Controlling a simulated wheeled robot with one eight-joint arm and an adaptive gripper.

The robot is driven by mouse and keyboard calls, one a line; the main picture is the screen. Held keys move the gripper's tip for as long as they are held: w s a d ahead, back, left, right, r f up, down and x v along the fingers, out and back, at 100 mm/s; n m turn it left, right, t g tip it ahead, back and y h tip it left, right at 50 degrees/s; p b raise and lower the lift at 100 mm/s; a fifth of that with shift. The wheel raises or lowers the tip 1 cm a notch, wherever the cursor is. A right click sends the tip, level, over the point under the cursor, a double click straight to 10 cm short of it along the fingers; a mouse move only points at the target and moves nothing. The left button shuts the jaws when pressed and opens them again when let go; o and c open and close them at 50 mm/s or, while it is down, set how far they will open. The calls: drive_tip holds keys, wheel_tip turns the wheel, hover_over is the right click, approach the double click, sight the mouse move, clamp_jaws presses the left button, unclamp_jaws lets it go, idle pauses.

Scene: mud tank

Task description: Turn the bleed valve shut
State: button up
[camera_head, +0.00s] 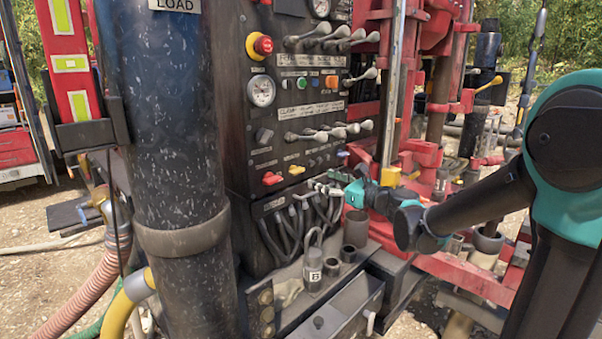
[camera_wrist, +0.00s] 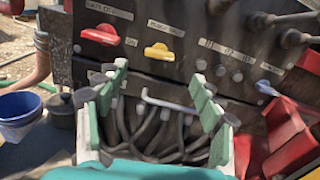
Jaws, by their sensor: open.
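Two valve handles sit on the lower part of the black control panel, one red (camera_head: 272,179) and one yellow (camera_head: 297,170). In the wrist view, the red handle (camera_wrist: 100,35) is at upper left and the yellow handle (camera_wrist: 159,52) is near the middle. Both lie roughly level across the panel. The labels above them are blurred, so I cannot read for certain which is the bleed valve. My gripper (camera_wrist: 160,88) is open and empty, its fingers spread below the yellow handle and apart from it. In the head view, my gripper (camera_head: 325,186) is right of and below both handles.
Grey hoses (camera_wrist: 150,130) hang below the panel, behind my fingers. Levers (camera_head: 325,132), a gauge (camera_head: 261,91) and a red stop button (camera_head: 263,45) are higher up. A thick black column (camera_head: 170,130) stands left of the panel. Red machine parts (camera_wrist: 290,125) crowd the right side.

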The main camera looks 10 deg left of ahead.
sight(300, 171)
drive_tip(key=x, duration=1)
drive_tip(key=shift+c, duration=0.6)
drive_tip(key=c, duration=1)
drive_tip(key=shift+c, duration=0.2)
